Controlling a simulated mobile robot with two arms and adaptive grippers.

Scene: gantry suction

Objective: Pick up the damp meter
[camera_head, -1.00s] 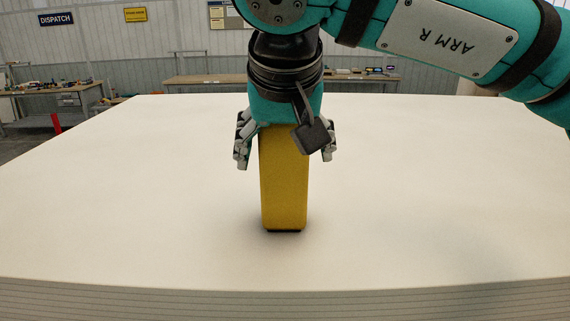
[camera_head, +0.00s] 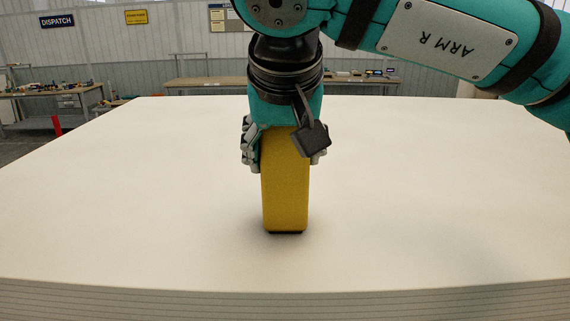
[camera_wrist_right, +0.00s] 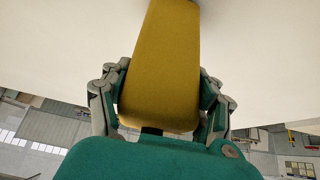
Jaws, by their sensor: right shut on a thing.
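The damp meter (camera_head: 285,195) is a tall yellow block with rounded edges and a dark base. It stands upright on the pale stacked sheets (camera_head: 130,200), near their middle. My right gripper (camera_head: 285,158) points down over its upper part, with a finger on each side, shut on it. In the right wrist view the damp meter (camera_wrist_right: 163,70) fills the space between the fingers of the right gripper (camera_wrist_right: 163,100). The meter's top is hidden in the head view by the gripper. My left gripper is in neither view.
The sheet surface around the meter is clear on all sides. Its layered front edge (camera_head: 285,302) runs across the bottom of the head view. Workbenches (camera_head: 225,84) with small items stand far behind, along the wall.

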